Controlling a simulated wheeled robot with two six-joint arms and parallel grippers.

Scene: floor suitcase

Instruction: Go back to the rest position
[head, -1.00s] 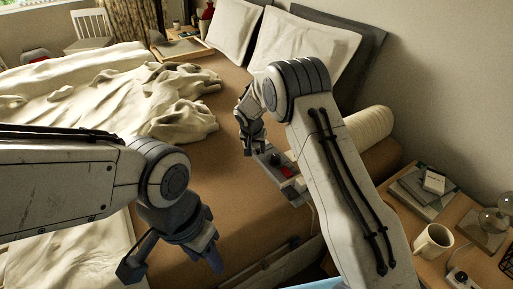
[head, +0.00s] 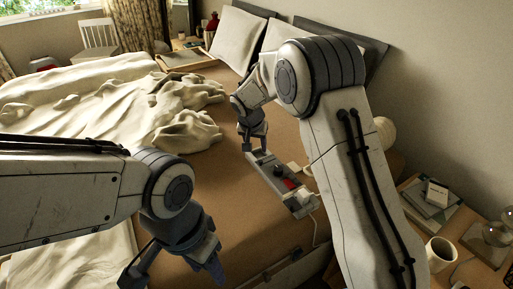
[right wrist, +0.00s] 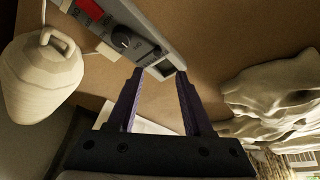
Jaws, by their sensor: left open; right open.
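My left gripper (head: 172,272) hangs over the near part of the bed at the lower left of the head view. Its two fingers are spread and nothing shows between them. My right gripper (head: 251,148) points down over the bed beside the far end of a grey device (head: 268,172) with a red switch and a white cable. In the right wrist view the fingers (right wrist: 158,78) are apart, with that device (right wrist: 130,20) just beyond their tips. Whether they touch it is unclear. My right forearm hides part of the bed and wall side.
The bed (head: 225,235) fills the middle, with a crumpled cream duvet (head: 100,95) and pillows (head: 238,35) at its head. At the right, a bedside table holds a mug (head: 440,253), books (head: 432,197) and a glass lamp. A cream jug-like object (right wrist: 40,75) shows in the wrist view.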

